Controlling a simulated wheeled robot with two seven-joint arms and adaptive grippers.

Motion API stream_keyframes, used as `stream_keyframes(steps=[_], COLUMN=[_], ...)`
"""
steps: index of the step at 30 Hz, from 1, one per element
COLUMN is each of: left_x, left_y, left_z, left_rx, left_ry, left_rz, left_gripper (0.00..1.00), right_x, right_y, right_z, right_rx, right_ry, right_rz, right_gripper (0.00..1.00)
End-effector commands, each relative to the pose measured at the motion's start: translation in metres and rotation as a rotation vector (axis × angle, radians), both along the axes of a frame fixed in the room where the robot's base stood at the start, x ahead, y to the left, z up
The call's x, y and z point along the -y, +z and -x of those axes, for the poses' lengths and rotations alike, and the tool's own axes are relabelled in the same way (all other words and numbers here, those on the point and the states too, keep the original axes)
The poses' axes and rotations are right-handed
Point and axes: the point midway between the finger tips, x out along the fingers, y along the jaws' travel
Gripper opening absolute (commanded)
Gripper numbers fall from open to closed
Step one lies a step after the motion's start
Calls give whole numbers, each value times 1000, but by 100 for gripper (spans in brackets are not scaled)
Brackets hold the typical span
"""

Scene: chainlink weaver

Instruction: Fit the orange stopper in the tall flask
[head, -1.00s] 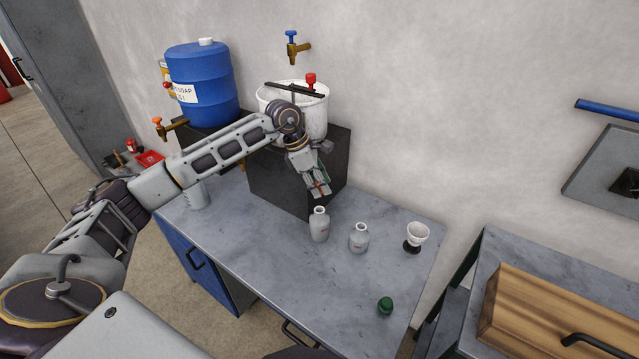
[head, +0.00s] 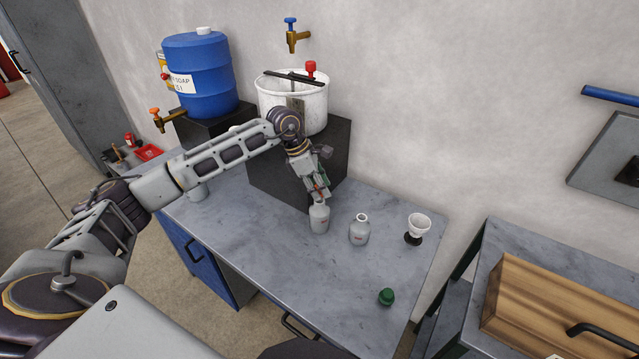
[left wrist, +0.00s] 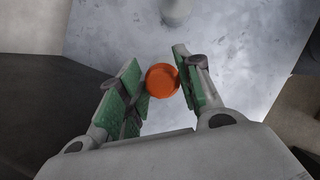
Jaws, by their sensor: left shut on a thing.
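The orange stopper (left wrist: 162,80) is between the fingers of my left gripper (left wrist: 160,82) in the left wrist view, and the fingers are shut on it. In the head view my left gripper (head: 318,196) points down at the mouth of the tall flask (head: 319,220), a pale bottle standing upright on the grey bench. The gripper covers the flask's mouth, so I cannot tell whether the stopper touches it. A shorter, open flask (head: 359,231) stands to its right. My right gripper is not in view.
A green stopper (head: 387,297) lies near the front of the bench (head: 290,265). A white cup on a dark base (head: 415,228) stands at the right. A dark block (head: 270,180) carrying a white bucket (head: 292,100) stands close behind my left gripper.

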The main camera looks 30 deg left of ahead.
Motion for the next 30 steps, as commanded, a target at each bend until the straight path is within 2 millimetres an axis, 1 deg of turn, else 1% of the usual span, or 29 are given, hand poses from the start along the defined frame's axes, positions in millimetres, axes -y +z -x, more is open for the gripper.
stream_keyframes(steps=[1, 3, 10, 15, 26, 27, 30], left_x=[0, 0, 0, 0, 0, 0, 0], left_y=[-6, -11, -24, -28, -28, -28, -28], left_z=[0, 0, 0, 0, 0, 0, 0], left_rx=[-1, -1, 2, 1, 0, 0, 1], left_ry=[0, 0, -1, -1, -1, -1, -1], left_rz=[0, 0, 0, -1, 0, 0, -1], left_gripper=[18, 18, 18, 18, 18, 37, 50], right_x=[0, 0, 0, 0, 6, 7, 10], right_y=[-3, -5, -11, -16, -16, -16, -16], right_z=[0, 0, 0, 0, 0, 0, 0], right_rx=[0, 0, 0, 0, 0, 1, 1], right_ry=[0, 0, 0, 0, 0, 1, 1], right_rz=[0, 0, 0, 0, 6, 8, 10], right_gripper=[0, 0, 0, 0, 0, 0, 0])
